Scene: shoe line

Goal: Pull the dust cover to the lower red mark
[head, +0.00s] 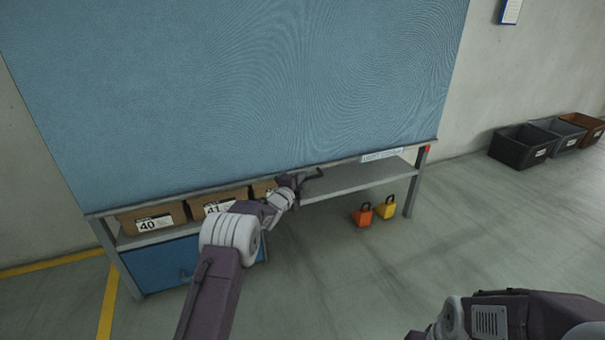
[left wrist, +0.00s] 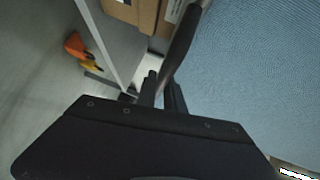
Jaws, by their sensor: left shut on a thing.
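The blue dust cover (head: 250,85) hangs over the front of a grey rack, its bottom bar (head: 240,181) sloping in the picture. It also fills the right of the left wrist view (left wrist: 265,75). A red mark (head: 426,149) shows on the right post, just below the right end of the bottom bar. My left gripper (head: 301,184) is at the middle of the bar, shut on the dark handle (head: 315,174); the handle also runs between the fingers in the left wrist view (left wrist: 181,43). Part of my right arm shows at lower right; its gripper is out of view.
Cardboard boxes (head: 153,219) stand on the shelf below the cover, above a blue bin (head: 160,264). Crates (head: 520,146) stand along the wall. The floor at right is clear.

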